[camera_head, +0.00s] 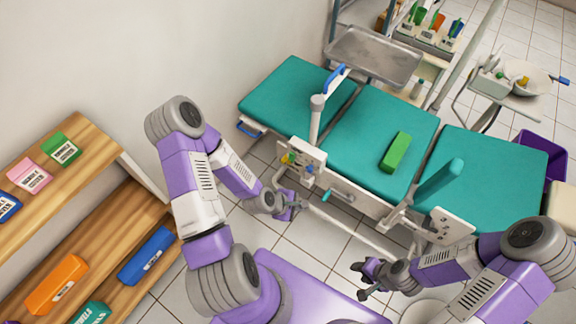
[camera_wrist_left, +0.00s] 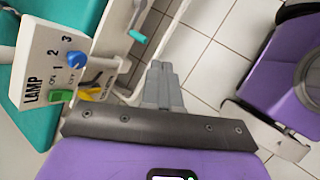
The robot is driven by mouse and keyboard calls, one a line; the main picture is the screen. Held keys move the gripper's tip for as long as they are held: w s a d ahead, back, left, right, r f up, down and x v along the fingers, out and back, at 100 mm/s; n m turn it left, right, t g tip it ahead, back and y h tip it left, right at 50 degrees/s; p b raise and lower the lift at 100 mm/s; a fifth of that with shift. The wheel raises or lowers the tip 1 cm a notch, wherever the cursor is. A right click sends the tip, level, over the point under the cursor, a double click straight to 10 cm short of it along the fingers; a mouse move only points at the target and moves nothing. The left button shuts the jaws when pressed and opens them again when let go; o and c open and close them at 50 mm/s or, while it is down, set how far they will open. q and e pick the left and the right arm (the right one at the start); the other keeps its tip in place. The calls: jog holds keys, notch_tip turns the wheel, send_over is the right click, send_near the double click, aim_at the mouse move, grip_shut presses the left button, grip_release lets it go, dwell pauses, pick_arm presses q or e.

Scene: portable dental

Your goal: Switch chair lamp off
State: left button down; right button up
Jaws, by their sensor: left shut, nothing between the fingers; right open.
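The teal chair (camera_head: 375,125) stands ahead, with a white control box (camera_head: 308,155) on its near side. In the left wrist view the box (camera_wrist_left: 38,58) is marked LAMP, with ON and OFF lettering, numbers 1 to 3, a blue knob (camera_wrist_left: 76,60), a green switch (camera_wrist_left: 60,97) and a yellow part (camera_wrist_left: 88,93). I cannot tell which way the switch is set. My left gripper (camera_head: 297,205) is shut and empty, just below the box and apart from it; its closed fingers (camera_wrist_left: 160,75) show right of the box. My right gripper (camera_head: 361,280) is open and empty, low before the chair.
A post (camera_head: 316,115) rises beside the box. A teal crank handle (camera_wrist_left: 138,37) projects near my left fingers. A green box (camera_head: 395,152) lies on the seat. Wooden shelves (camera_head: 110,205) stand at left, a metal tray (camera_head: 374,56) behind.

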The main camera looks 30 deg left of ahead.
pick_arm(q)
jog(key=w+a+r+n+t+y, duration=0.1)
jog(key=a+r+n+t, duration=0.1)
jog(key=a+n, duration=0.4)
jog(key=w+a+r+n+t+y+b, duration=0.1)
jog(key=a+r+n+t+y, duration=0.1)
jog(key=a+n, duration=0.5)
jog(key=shift+w+a+n+y, duration=0.15)
jog(key=shift+w+n+y, duration=0.2)
jog(key=shift+n, duration=0.65)
jog(key=b, duration=0.5)
send_near(292, 157)
jog(key=w+f, duration=0.4)
jog(key=f, duration=0.2)
jog(key=shift+d+f, duration=0.25)
jog(key=shift+d, duration=0.2)
jog(key=shift+a, duration=0.15)
